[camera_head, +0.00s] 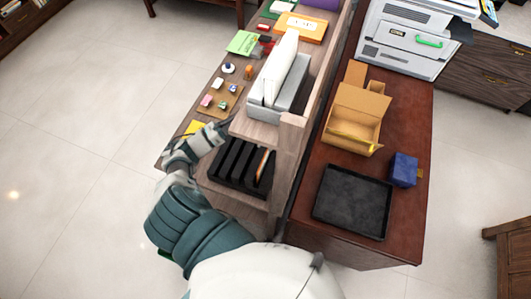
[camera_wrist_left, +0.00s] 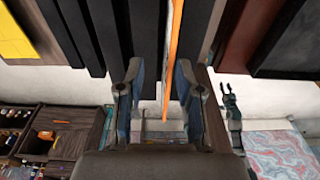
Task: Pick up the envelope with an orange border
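The envelope with an orange border (camera_head: 261,164) stands on edge in a black slotted rack (camera_head: 228,158), on the lower level of the wooden desk shelf. In the left wrist view its orange edge (camera_wrist_left: 172,55) runs between the fingers of my left gripper (camera_wrist_left: 160,75), with a visible gap on both sides. My left gripper (camera_head: 222,129) is open; in the head view its fingertips are partly lost against the shelf and rack. The black rack slats (camera_wrist_left: 102,35) also show in the left wrist view.
A wooden upper shelf board (camera_head: 256,133) holds a grey holder (camera_head: 290,98) with white items. Small items, a green paper (camera_head: 243,42) and a yellow note (camera_head: 194,128) lie on the desk. Right of the divider are a black tray (camera_head: 353,201), cardboard box (camera_head: 357,115) and blue box (camera_head: 404,169).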

